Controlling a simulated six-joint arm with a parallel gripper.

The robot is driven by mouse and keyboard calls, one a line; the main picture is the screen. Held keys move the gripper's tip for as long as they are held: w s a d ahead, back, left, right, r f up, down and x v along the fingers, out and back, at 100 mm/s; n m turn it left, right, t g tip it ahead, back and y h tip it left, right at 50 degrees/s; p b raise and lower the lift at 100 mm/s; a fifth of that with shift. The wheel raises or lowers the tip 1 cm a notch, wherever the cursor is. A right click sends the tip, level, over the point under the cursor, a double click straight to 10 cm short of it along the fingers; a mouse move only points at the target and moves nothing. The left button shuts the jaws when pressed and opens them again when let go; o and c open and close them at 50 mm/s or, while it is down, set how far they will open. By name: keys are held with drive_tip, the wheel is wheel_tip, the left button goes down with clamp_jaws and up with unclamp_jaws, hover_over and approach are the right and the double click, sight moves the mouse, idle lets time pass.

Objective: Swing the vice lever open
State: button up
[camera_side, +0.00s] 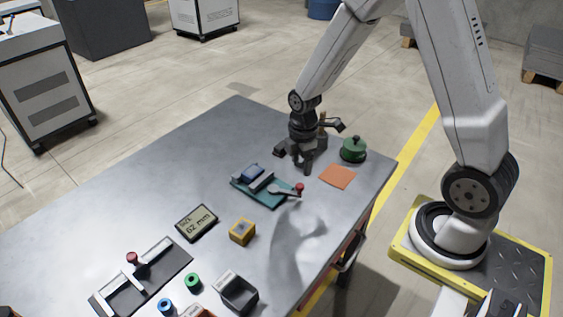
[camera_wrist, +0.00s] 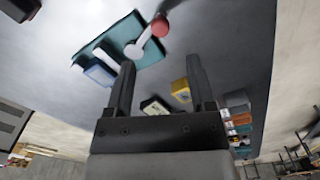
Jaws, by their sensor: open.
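The vice has a teal base (camera_side: 249,189) with grey jaws and a blue block (camera_side: 252,172) between or on them; it lies near the middle of the table. Its grey lever (camera_side: 281,189) ends in a red knob (camera_side: 300,187) on the right side. In the wrist view the red knob (camera_wrist: 160,26) and lever (camera_wrist: 140,45) show beyond my fingertips, with the blue block (camera_wrist: 100,72) at left. My gripper (camera_side: 295,166) is open and empty, above and behind the vice in the side view. Its two fingers (camera_wrist: 160,65) are apart, touching neither lever nor knob.
A green lidded pot (camera_side: 353,150) and an orange pad (camera_side: 338,176) are to the right of the vice. A yellow block (camera_side: 242,231), a display reading 62 mm (camera_side: 197,222), a red-knobbed fixture (camera_side: 140,275) and a dark bin (camera_side: 239,294) stand nearer the front. The table's far left is clear.

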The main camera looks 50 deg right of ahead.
sight(300, 185)
drive_tip(key=shift+f, duration=0.15)
drive_tip(key=shift+f, duration=3.75)
clamp_jaws()
